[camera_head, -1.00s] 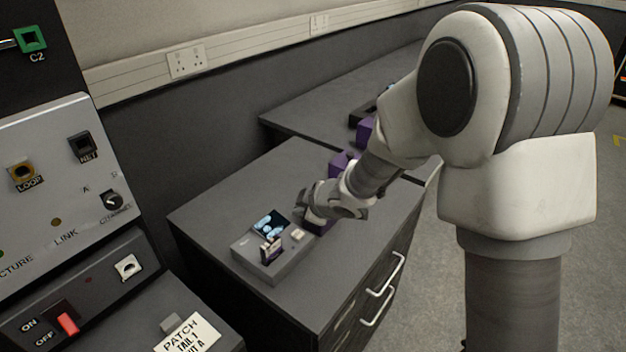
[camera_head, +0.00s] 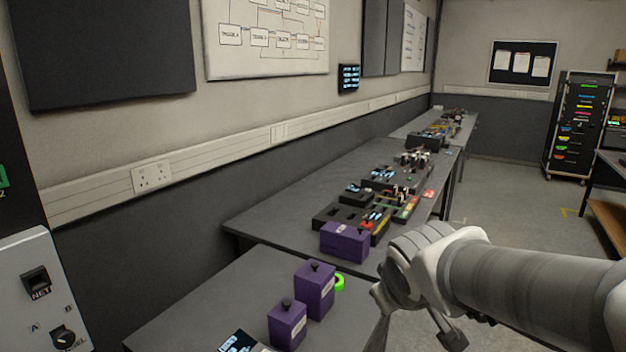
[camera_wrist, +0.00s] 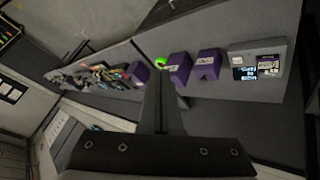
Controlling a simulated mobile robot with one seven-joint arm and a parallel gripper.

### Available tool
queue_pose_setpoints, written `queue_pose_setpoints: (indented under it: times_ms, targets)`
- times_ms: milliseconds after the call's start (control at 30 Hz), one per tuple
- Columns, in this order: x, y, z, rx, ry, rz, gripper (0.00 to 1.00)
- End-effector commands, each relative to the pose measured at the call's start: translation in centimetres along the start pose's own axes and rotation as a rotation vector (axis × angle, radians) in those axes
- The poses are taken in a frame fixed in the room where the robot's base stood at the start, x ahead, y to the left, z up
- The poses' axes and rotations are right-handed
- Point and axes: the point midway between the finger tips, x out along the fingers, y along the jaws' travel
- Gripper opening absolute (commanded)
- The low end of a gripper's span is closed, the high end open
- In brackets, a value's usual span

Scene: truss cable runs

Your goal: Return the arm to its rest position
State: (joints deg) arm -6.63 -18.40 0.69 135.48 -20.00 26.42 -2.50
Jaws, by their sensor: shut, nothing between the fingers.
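My arm (camera_head: 530,290) reaches in from the right edge of the head view, over the right side of the benches. Its pale joint (camera_head: 430,262) stands in front of the far bench. My gripper (camera_wrist: 158,85) shows in the wrist view as dark fingers closed together with nothing held. The fingers appear clear of the boxes, in the air. In the head view I cannot make out the fingertips clearly.
Purple boxes (camera_head: 287,322) with dark knobs stand on the near grey bench, with a green ring (camera_head: 339,281) beside them. Another purple box (camera_head: 344,242) and several devices line the far bench. A grey screen unit (camera_wrist: 256,65) shows in the wrist view. Open floor (camera_head: 500,200) lies right.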

Motion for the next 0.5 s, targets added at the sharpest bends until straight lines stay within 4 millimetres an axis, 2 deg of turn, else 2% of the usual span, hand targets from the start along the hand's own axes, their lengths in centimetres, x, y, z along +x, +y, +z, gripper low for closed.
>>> queue_pose_setpoints:
  times_ms: [33,200,333,500]
  targets:
    - [-1.7,0.5,1.0,0.056,-0.015,0.002,0.00]
    - [-6.0,0.3,4.9,0.235,-0.080,-0.024,0.00]
    - [-8.7,-0.7,7.4,0.344,-0.119,-0.061,0.00]
    - [-10.6,-2.0,9.4,0.429,-0.150,-0.102,0.00]
